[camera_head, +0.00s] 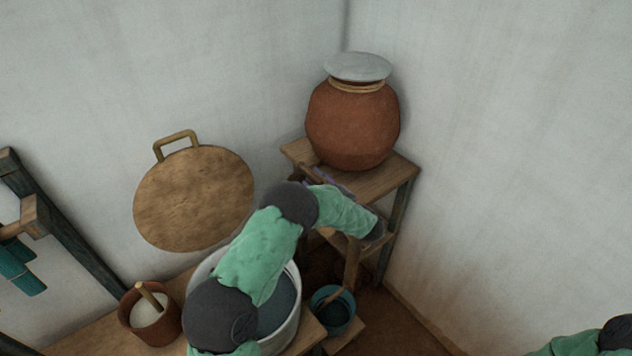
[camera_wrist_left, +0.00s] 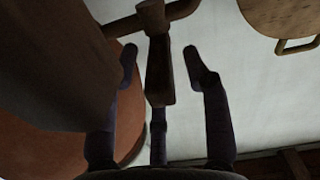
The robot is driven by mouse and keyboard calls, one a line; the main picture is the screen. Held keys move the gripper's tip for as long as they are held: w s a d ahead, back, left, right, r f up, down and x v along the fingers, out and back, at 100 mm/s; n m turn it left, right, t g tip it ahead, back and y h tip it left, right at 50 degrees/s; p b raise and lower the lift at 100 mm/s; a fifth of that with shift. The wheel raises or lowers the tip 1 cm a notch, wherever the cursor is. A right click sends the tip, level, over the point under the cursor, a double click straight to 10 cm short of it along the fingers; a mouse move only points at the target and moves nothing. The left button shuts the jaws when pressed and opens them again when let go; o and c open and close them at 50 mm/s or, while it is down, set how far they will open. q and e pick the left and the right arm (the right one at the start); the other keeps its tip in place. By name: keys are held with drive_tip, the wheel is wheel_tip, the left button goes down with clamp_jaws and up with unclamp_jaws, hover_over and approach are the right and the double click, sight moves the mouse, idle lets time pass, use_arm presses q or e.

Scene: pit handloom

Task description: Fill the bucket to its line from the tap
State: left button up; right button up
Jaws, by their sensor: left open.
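The teal bucket (camera_head: 318,304) stands low, below the stool, with a wooden handle across its mouth; its inside is dark, and I cannot make out its line or any water. A large brown clay pot (camera_head: 352,130) with a pale lid sits on the stool. In the left wrist view, a wooden tap-like piece (camera_wrist_left: 156,62) with a crossbar lies between the fingers of my left gripper (camera_wrist_left: 162,64), which are open and apart from each other. In the head view this gripper (camera_head: 322,180) is mostly hidden behind my forearm, near the pot's base. My right gripper is out of view.
The wooden stool (camera_head: 385,180) stands in the corner. A pale tub (camera_head: 293,325) and a brown pot with a stick (camera_head: 140,322) are on a bench at lower left. A round wooden board (camera_head: 193,198) is by the left wall. A loom frame stands far left.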

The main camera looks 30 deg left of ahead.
use_arm(q)
drive_tip(key=shift+w+a, duration=0.15)
drive_tip(key=shift+a, duration=0.15)
clamp_jaws()
drive_tip(key=shift+s+a+r+m+t+h+p, duration=0.15)
drive_tip(key=shift+s+m+t+h+p, duration=0.2)
drive_tip(key=shift+t, duration=0.2)
drive_tip(key=shift+s+a+r+m+t+h+p, duration=0.15)
drive_tip(key=shift+s+m+t+p, duration=0.15)
drive_tip(key=shift+m+t, duration=0.2)
drive_tip(key=shift+s+a+f+m+t+h, duration=0.2)
drive_tip(key=shift+m+t+h, duration=0.2)
drive_tip(key=shift+t, duration=0.25)
drive_tip(key=shift+s+a+f+m+t+h, duration=0.15)
drive_tip(key=shift+m+t+h, duration=0.25)
drive_tip(key=shift+t, duration=0.2)
drive_tip(key=shift+d, duration=0.1)
unclamp_jaws()
